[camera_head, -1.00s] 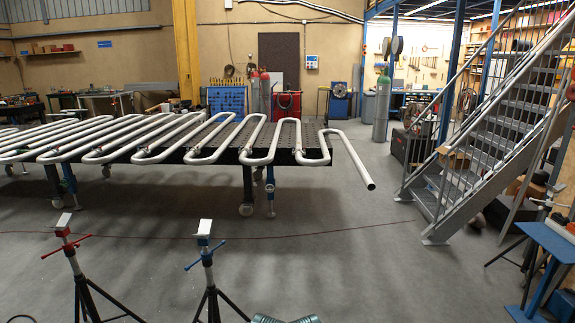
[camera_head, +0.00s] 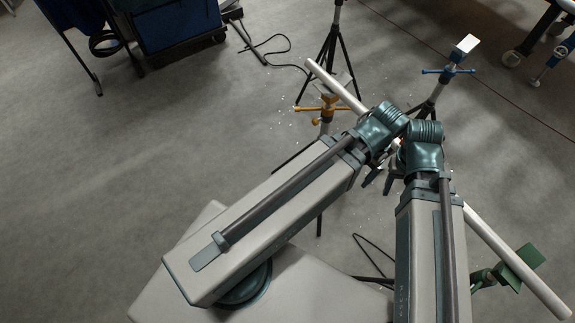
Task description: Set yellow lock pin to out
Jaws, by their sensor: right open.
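A stand with a yellow-orange handle (camera_head: 325,108) is left of my wrists, under a long white pipe (camera_head: 338,86). I take this as the yellow stand; its lock pin is too small to tell apart, so its setting cannot be seen. My right gripper (camera_head: 380,181) shows as dark fingers below the wrists. It is open, beside the pipe and apart from the yellow handle. My left arm reaches in from the left; its gripper is hidden behind its wrist.
A stand with a blue handle (camera_head: 448,71) is at upper right, and a green stand (camera_head: 522,268) at lower right. The pipe runs diagonally behind my arms. A blue cart (camera_head: 175,30) stands at upper left with a black cable (camera_head: 270,45). Open grey floor lies at left.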

